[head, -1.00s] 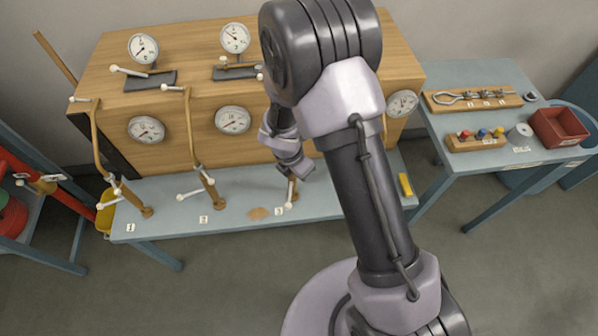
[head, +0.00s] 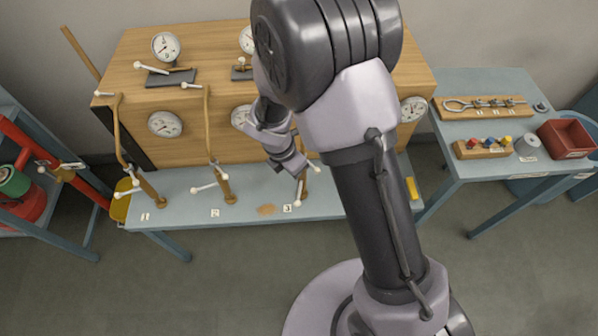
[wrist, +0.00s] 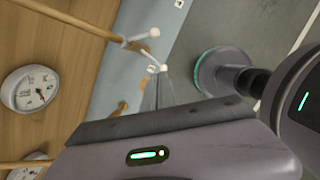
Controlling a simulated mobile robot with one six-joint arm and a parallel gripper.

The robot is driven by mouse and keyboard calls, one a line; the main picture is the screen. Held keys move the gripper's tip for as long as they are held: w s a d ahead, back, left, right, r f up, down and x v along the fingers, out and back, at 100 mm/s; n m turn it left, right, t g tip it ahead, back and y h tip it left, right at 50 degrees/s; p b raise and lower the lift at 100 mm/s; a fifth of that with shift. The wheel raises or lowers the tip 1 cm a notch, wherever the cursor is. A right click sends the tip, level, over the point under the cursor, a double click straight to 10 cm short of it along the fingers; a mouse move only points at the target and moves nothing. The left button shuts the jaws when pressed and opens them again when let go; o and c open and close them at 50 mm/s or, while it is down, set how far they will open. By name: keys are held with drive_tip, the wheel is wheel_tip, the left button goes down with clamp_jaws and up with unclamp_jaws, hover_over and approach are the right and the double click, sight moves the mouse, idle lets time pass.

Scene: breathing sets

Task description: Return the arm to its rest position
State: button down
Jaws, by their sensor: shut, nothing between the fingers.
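My arm rises from its base at the lower right of the head view and folds over at a large dark joint near the top. My gripper (head: 302,173) hangs beyond that joint, over the bench by the number 3 label, and is partly hidden by my wrist. In the wrist view my gripper's narrow grey fingers (wrist: 157,92) are together, with nothing seen between them. A white-ended handle (wrist: 140,42) shows beyond them; I cannot tell the exact gap.
A wooden panel (head: 200,110) with several gauges stands on a blue-grey bench (head: 240,207) carrying pipes with white-tipped handles. A side table (head: 480,87) at the right holds a red bin (head: 566,139) and small racks. Red equipment (head: 30,206) stands left. The floor in front is clear.

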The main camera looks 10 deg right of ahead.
drive_tip(key=shift+v, duration=0.8)
drive_tip(key=shift+s+a, duration=0.1)
drive_tip(key=s+d+r+m+t+y+b, duration=0.1)
drive_tip(key=s+d+r+m+b, duration=0.15)
drive_tip(key=r+m, duration=0.3)
drive_tip(key=s+d+r+m+b, duration=0.1)
drive_tip(key=d+r+m+b, duration=0.25)
drive_tip(key=m, duration=0.35)
drive_tip(key=s+r+m+t+y+b, duration=0.1)
drive_tip(key=s+r+m+b, duration=0.2)
drive_tip(key=s+m, duration=0.4)
drive_tip(key=s+r+m+t+y+b, duration=0.2)
drive_tip(key=s+r+m+b, duration=0.1)
drive_tip(key=s+m, duration=0.4)
drive_tip(key=m+b, duration=0.1)
drive_tip(key=m, duration=0.1)
drive_tip(key=shift+s+m, duration=0.2)
drive_tip(key=shift+m, duration=0.15)
